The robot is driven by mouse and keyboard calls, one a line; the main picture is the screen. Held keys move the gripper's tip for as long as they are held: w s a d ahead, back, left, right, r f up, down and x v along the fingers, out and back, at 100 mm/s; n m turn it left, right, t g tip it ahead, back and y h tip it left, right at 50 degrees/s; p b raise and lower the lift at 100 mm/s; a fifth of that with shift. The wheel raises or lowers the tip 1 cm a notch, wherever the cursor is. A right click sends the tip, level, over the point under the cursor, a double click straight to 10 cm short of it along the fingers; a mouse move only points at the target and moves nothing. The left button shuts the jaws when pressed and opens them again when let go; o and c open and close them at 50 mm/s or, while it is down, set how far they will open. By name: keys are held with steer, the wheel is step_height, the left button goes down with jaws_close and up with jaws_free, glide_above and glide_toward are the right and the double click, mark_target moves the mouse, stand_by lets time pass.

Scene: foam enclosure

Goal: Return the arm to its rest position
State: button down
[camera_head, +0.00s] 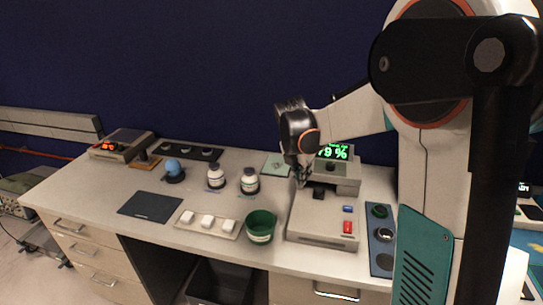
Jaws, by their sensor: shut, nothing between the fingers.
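My gripper (302,182) is at the end of my raised arm, which reaches in from the right. It points down over the instrument (318,228) with the green display (334,152). The gripper is small and dark here; its fingers are together with nothing seen between them. They hang close to a small black part (319,193) on the instrument, and I cannot tell whether they touch it. The wrist partly hides the instrument's back left. The display's reading is partly covered by the arm and ends in "9 %".
Left of the instrument are a green cup (261,227), two white bottles (216,178), a tray of white blocks (207,221), a dark mat (150,206) and a blue ball on a stand (173,170). A dark strip (381,240) lies right. A black bin (219,283) stands below.

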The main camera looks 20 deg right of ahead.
steer(key=s+a+m+t+y+b, duration=0.1)
steer(key=s+a+m, duration=0.4)
steer(key=s+m, duration=0.3)
steer(key=s+a+r+m+t+y+b, duration=0.1)
steer(key=s+a+m+t+b, duration=0.1)
steer(key=s+a+m, duration=0.3)
steer(key=s+a+m+t+y+b, duration=0.1)
steer(key=s+a+m, duration=0.3)
steer(key=s+m, duration=0.6)
steer(key=s+t, duration=0.1)
steer(key=s, duration=0.1)
steer(key=shift+s+a+r+m+b, duration=0.35)
steer(key=shift+s+a+m+b, duration=0.05)
